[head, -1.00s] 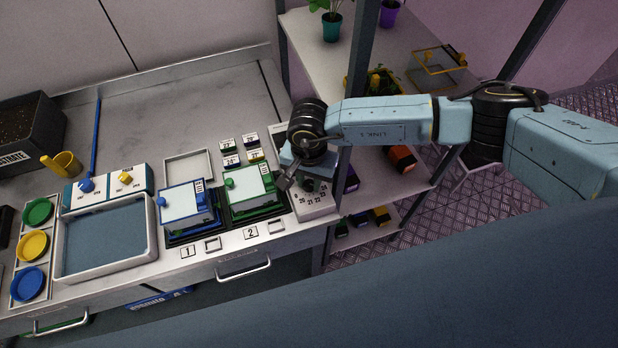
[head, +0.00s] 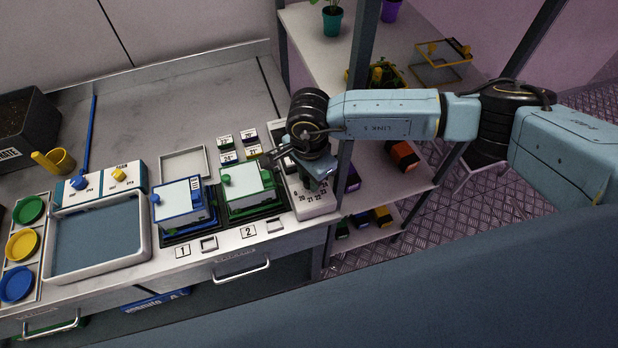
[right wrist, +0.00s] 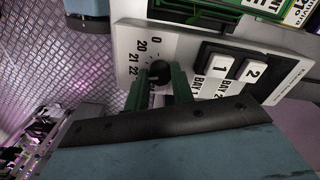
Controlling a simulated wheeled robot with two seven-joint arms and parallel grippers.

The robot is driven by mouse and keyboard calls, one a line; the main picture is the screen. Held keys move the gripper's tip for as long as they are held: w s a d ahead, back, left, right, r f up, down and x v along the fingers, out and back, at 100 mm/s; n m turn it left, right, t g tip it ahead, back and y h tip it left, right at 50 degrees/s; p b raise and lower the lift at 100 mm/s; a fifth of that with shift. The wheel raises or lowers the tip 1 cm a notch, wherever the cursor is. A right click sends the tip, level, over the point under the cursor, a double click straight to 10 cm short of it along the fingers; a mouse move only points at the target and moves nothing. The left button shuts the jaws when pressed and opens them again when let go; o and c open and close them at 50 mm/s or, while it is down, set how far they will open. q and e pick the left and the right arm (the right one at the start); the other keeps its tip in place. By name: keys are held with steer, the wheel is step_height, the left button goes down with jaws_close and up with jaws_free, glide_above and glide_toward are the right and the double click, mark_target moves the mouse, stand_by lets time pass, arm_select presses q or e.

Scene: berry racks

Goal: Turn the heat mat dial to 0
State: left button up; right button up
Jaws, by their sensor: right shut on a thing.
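The heat mat control box (head: 318,207) is a white panel at the right end of the counter, printed with numbers. In the right wrist view the box (right wrist: 132,42) shows a scale with 0, 20, 21 and 22 around a dark round dial (right wrist: 158,71). My right gripper (right wrist: 160,82) is shut on the dial, one green finger on each side. In the head view my right gripper (head: 318,178) hides the dial. I cannot tell which mark the dial points at. My left gripper is not in view.
A green-framed propagator (head: 248,187) stands close left of my gripper, with a blue one (head: 180,203) beyond. A shelf post (head: 345,165) rises close on the right.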

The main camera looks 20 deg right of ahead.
steer(key=m+b, duration=0.2)
steer(key=m, duration=0.2)
steer(key=shift+m, duration=0.3)
steer(key=m+b, duration=0.1)
steer(key=m, duration=0.3)
steer(key=shift+m, duration=0.3)
steer(key=m+b, duration=0.1)
steer(key=m, duration=0.3)
steer(key=shift+r+m+b, duration=0.1)
steer(key=shift+m+b, duration=0.4)
steer(key=shift+m, duration=1.7)
steer(key=o, duration=1)
step_height(320, 180, up, 13)
steer(key=shift+r+b, duration=0.2)
steer(key=shift+b, duration=0.15)
